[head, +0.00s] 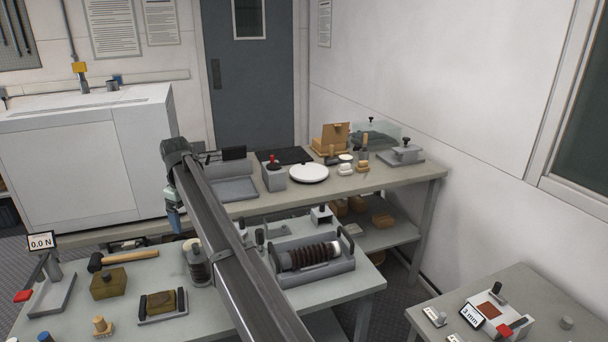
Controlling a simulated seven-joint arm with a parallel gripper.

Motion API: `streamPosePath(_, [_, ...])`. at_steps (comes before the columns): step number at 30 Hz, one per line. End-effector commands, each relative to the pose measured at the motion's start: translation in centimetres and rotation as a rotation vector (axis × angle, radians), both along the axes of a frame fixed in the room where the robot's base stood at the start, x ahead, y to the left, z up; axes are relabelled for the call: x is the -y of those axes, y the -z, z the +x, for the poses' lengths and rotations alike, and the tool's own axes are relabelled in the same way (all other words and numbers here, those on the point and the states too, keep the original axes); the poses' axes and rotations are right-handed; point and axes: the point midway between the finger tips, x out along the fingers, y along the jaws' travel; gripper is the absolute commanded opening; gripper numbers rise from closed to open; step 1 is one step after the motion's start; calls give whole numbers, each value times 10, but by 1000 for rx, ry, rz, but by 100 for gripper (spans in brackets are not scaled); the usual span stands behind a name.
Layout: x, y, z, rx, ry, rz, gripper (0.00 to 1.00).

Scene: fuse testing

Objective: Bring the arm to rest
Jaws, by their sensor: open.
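My arm's long dark link (235,245) runs from the bottom middle up and left to a joint (177,150). From that joint the wrist hangs down, with my gripper (177,224) at its lower end. The gripper is small here and partly hidden by the link. It is open, and nothing shows held in it. It hangs above the back edge of the near bench (335,290), apart from the things I can see there.
A hammer (125,259), a 0.0 N display (41,242), a ribbed coil in a grey tray (307,256) and several blocks crowd the near bench. The back bench (400,177) holds a white round dish (309,173) and a clear box (375,137). A side table (545,300) stands right.

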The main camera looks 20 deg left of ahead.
Motion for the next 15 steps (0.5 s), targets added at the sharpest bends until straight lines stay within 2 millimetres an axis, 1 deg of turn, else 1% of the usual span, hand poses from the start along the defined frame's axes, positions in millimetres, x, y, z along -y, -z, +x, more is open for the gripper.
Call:
streamPosePath(4, [3, 0, 2, -4, 12, 6, 91])
streamPosePath(6, [10, -2, 7, -18, 44, 24, 91])
streamPosePath(8, [21, -4, 16, -39, 96, 51, 91])
streamPosePath(12, [55, -14, 43, -118, 275, 143, 91])
streamPosePath(15, [74, -22, 57, -176, 392, 201, 91])
